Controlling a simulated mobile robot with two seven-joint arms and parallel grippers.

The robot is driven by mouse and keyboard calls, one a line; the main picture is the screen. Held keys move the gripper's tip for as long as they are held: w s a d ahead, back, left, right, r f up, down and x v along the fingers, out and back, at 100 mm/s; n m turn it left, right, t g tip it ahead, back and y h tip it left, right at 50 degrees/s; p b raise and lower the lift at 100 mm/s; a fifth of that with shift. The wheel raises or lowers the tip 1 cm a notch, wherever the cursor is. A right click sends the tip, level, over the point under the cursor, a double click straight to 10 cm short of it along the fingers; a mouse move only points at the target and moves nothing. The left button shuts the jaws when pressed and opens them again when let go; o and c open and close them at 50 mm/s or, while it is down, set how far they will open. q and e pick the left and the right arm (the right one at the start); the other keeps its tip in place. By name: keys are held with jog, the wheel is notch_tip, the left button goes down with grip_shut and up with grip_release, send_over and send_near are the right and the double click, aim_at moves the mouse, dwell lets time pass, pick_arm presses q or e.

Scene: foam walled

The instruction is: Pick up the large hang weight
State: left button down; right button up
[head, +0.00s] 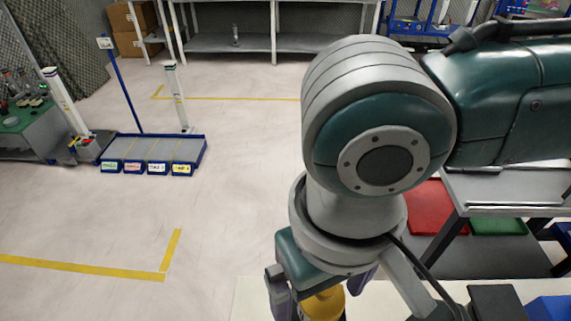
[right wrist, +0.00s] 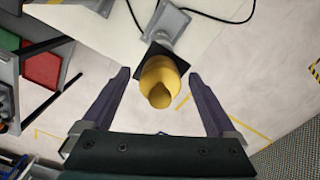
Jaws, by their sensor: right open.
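The yellow hang weight (right wrist: 160,82) stands on a dark square base at the edge of a pale table in the right wrist view. Its narrower knob points toward the camera. My right gripper (right wrist: 159,74) is open, with one finger on each side of the weight and visible gaps on both sides. In the head view only part of the yellow weight (head: 324,303) shows at the bottom edge, below my right gripper (head: 318,290). My right arm hides much of the middle. My left gripper is not in view.
A pale tabletop (head: 255,300) lies under the weight, with a grey stand (right wrist: 168,22) and black cable close by. A blue bin rack (head: 190,150) stands far left. Open floor lies left.

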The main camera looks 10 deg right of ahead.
grip_shut()
dwell(0.7)
